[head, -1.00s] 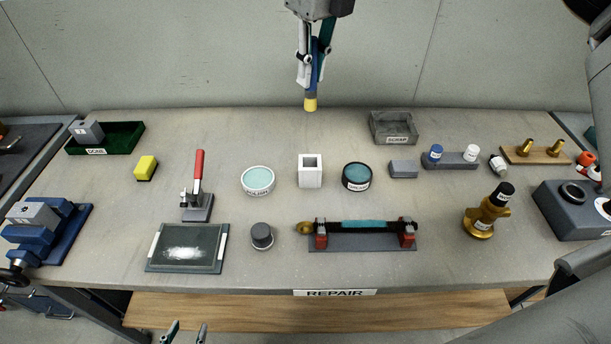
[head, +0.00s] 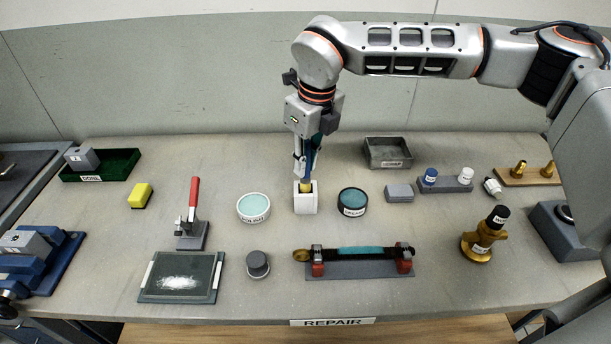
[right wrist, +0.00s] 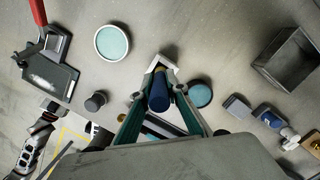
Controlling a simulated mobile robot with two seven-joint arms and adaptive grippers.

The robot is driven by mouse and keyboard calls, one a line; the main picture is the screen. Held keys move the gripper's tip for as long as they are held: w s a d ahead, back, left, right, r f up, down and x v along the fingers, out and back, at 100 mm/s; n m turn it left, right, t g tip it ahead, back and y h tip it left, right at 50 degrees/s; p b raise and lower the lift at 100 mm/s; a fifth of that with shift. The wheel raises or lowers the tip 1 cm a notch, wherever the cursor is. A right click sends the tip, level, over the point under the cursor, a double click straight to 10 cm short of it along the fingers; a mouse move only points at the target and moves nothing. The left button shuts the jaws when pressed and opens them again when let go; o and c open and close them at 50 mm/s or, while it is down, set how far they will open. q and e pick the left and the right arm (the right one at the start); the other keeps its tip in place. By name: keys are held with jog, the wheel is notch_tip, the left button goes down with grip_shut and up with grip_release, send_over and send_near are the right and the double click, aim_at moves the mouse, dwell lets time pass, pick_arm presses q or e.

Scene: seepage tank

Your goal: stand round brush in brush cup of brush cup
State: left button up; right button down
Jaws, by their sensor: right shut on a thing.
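The round brush has a blue handle and a yellow tip (head: 305,187); its blue handle (right wrist: 158,95) also shows in the right wrist view. The brush cup (head: 305,204) is a white square block with a square opening, standing mid-table. My right gripper (head: 308,165) is shut on the brush's handle and holds it upright above the cup. The yellow tip is at the cup's opening, its lower end hidden by the rim. I cannot tell how deep it reaches. In the right wrist view the cup's white rim (right wrist: 159,62) shows around the brush. My left gripper is not in view.
A white-rimmed round tin (head: 253,207) stands left of the cup and a dark-rimmed one (head: 352,201) right of it. A red-handled clamp (head: 193,220) stands further left. A grey scrap tray (head: 388,153) is behind right. A rack with a rod (head: 360,265) lies in front.

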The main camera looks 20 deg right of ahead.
aim_at(307, 154)
jog(key=shift+f, duration=2.15)
jog(key=shift+f, duration=0.1)
jog(key=c, duration=2)
grip_release()
jog(key=shift+f, duration=0.1)
jog(key=r, duration=0.4)
jog(key=s+r, duration=0.1)
jog(key=r, duration=0.1)
jog(key=shift+a+r, duration=0.2)
jog(key=shift+r, duration=0.1)
jog(key=shift+s+d+r, duration=0.1)
jog(key=shift+s+r, duration=0.1)
jog(key=shift+r, duration=0.4)
